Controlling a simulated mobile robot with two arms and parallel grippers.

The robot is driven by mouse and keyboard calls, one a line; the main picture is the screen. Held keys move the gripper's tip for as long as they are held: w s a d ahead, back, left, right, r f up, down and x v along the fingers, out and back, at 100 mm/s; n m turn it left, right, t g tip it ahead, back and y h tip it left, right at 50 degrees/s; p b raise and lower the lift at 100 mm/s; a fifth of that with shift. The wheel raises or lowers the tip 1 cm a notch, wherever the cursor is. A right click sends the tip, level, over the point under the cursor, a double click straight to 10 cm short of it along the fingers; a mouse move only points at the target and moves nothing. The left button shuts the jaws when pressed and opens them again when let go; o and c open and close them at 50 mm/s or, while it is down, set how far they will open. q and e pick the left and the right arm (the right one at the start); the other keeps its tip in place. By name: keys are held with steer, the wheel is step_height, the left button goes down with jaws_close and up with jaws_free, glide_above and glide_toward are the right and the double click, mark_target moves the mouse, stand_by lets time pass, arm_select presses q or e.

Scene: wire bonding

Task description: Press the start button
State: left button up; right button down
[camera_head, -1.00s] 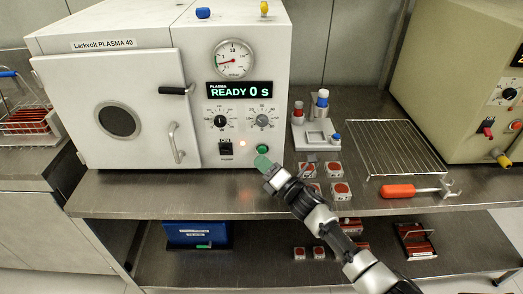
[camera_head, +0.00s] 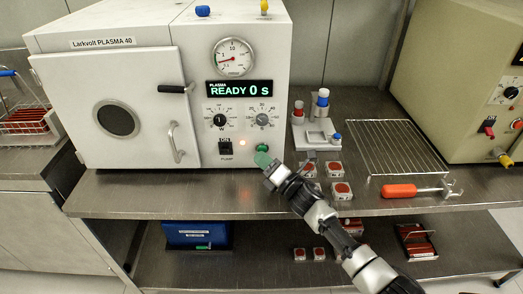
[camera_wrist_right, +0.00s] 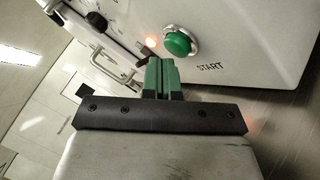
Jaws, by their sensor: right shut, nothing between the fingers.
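The green start button (camera_head: 263,148) sits low on the right of the front panel of the white plasma machine (camera_head: 110,66). In the right wrist view the button (camera_wrist_right: 179,42) stands out from the panel in a metal ring, with START printed beside it. My right gripper (camera_head: 263,160) has green fingertips and is shut and empty, just in front of and slightly below the button. In the right wrist view the fingertips (camera_wrist_right: 161,70) are near the button, with a small gap that looks clear. My left gripper is not in view.
The display (camera_head: 240,89) reads READY 0 S. Several small boxes with red tops (camera_head: 341,191), a bottle stand (camera_head: 316,132), a wire rack (camera_head: 390,146) and an orange-handled tool (camera_head: 399,191) lie to the right on the steel bench (camera_head: 180,196).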

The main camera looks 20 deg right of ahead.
steer(key=shift+w+d, duration=0.1)
steer(key=shift+w, duration=0.25)
stand_by(0.4)
steer(key=shift+s+a, duration=0.3)
steer(key=shift+s, duration=0.65)
steer(key=shift+s+a+p, duration=0.15)
steer(key=shift+s+p, duration=0.3)
steer(key=shift+s, duration=0.1)
steer(key=shift+s+a+p, duration=0.2)
steer(key=shift+s, duration=0.6)
steer(key=shift+s+a+p, duration=0.2)
steer(key=shift+s+a, duration=0.05)
steer(key=shift+s, duration=0.5)
steer(key=shift+s+a+p, duration=0.2)
steer(key=shift+s, duration=0.6)
